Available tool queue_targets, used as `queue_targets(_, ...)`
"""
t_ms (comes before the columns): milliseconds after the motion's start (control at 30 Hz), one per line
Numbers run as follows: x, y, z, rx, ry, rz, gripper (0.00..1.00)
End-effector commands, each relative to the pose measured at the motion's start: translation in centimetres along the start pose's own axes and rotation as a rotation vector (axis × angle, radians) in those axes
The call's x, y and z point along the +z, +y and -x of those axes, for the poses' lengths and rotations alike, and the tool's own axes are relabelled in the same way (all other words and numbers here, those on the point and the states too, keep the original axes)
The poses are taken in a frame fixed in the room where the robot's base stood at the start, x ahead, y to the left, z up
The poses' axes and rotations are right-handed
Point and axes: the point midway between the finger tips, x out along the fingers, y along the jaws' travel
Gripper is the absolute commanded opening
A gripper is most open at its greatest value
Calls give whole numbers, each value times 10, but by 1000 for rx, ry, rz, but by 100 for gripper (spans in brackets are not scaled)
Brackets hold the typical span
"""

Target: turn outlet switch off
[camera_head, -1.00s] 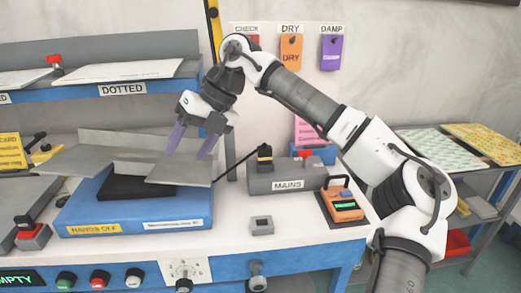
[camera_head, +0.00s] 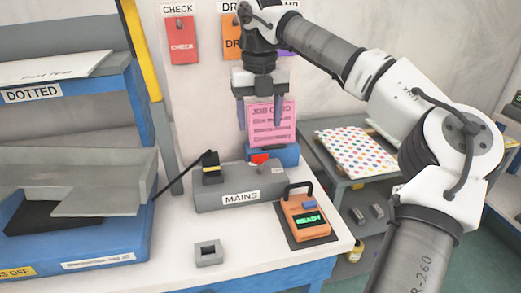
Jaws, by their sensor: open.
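The grey outlet bar labelled MAINS (camera_head: 220,198) lies on the white bench. A red switch (camera_head: 259,159) shows at the right of its top, beside a small label. A black plug with a yellow band (camera_head: 211,170) sits at its left end, with a black cable running off left. My gripper (camera_head: 262,124) is open and empty, fingers pointing down. It is above and behind the bar in the picture, in front of the pink job card (camera_head: 272,122). Whether the switch is tilted on or off is too small to tell.
An orange meter (camera_head: 306,216) with a green READY display stands right of the bar. A small grey square block (camera_head: 208,253) is in front. A blue holder (camera_head: 287,153) stands behind. The blue press (camera_head: 90,235) fills the left, under a shelf labelled DOTTED (camera_head: 70,95).

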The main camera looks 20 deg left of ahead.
Motion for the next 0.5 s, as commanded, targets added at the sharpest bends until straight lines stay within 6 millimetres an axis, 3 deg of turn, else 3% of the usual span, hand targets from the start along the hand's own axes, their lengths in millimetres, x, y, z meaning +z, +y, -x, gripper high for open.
queue_targets(100, -1, 0, -28, 1, 3, 1, 60)
queue_targets(300, -1, 0, -66, 2, 2, 1, 60)
queue_targets(500, 0, 0, -87, 1, 0, 1, 60)
